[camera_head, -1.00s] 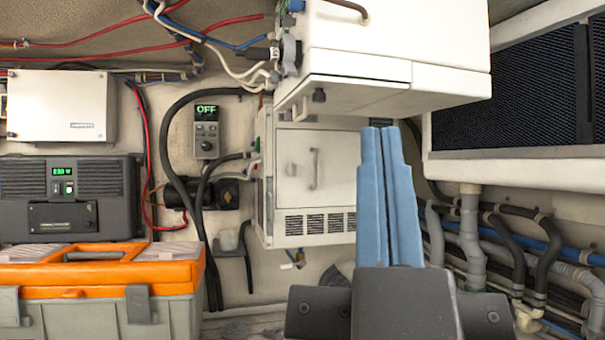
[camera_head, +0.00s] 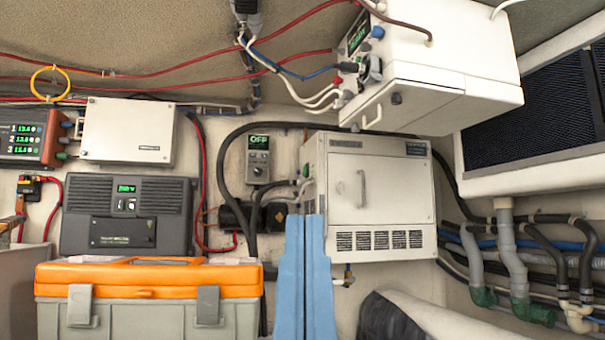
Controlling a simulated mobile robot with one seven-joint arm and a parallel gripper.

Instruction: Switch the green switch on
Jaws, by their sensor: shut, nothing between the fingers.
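A small grey control unit (camera_head: 258,163) hangs on the back wall left of centre. Its display (camera_head: 258,142) reads OFF in green letters, with a knob below. No separate green switch body can be made out. My gripper (camera_head: 304,217) shows as two blue fingers, side by side and upright at the bottom centre. It is shut and empty. In the picture its tips are below and right of the control unit, overlapping the lower left of the white cabinet. Any contact cannot be told.
A white cabinet (camera_head: 367,190) stands right of the control unit, with a white box (camera_head: 440,75) jutting out above. An orange-lidded toolbox (camera_head: 150,280) is at lower left, before a black charger (camera_head: 126,215). Black hoses (camera_head: 222,165) run beside the unit. Pipes (camera_head: 508,250) line the right.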

